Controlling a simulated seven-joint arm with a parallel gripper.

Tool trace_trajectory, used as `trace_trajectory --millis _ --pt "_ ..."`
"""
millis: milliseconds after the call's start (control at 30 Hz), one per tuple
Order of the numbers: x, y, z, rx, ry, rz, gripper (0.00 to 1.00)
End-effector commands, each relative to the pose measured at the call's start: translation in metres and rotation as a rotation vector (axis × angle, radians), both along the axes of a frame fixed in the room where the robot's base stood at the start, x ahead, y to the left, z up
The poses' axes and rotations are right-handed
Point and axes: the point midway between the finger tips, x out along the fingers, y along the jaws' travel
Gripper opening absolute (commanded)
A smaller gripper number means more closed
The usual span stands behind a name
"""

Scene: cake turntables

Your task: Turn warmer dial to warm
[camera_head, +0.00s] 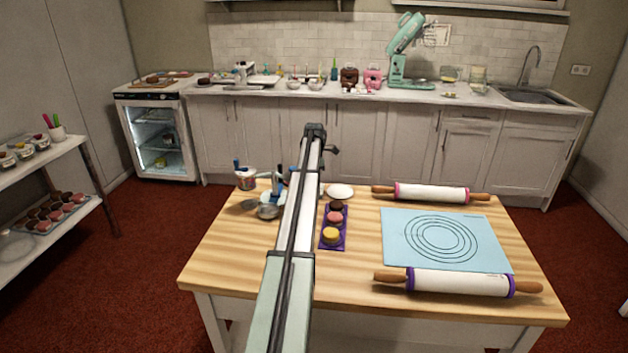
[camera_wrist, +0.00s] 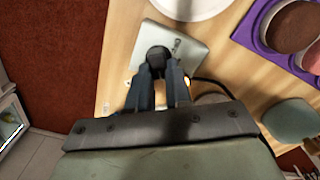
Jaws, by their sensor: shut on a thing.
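In the wrist view, a black dial (camera_wrist: 157,54) sits on a pale grey-green square warmer body (camera_wrist: 190,52). My gripper (camera_wrist: 159,70) has its two dark fingers closed around the dial, one on each side. Small light and orange marks show beside the fingers, but they are too small to read. The fingers hide part of the dial, and I cannot tell which setting it points to. In the head view, my arm covers most of the spot where my gripper works.
A purple tray (camera_wrist: 248,33) with round cakes lies to the right in the wrist view. A white plate (camera_head: 340,191) is nearby on the wooden table (camera_head: 345,290). A blue mat (camera_head: 395,225) and two rolling pins (camera_head: 432,194) (camera_head: 460,283) occupy the table's right side.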

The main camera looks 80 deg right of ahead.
Motion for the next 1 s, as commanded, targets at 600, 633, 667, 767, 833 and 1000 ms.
trace_trajectory --millis 600,633,667,767,833,1000 --pt "-0.0035 0.0031 -0.0001 0.001 0.0 0.497 0.0" --pt "-0.0037 0.0032 -0.0001 0.001 0.0 0.523 0.0" --pt "-0.0039 0.0033 -0.0001 0.001 0.0 0.548 0.0" --pt "-0.0046 0.0036 -0.0001 0.001 0.0 0.625 0.0" --pt "-0.005 0.0037 -0.0001 0.001 0.0 0.675 0.0" --pt "-0.0058 0.0039 -0.0002 0.001 0.0 0.77 0.0"
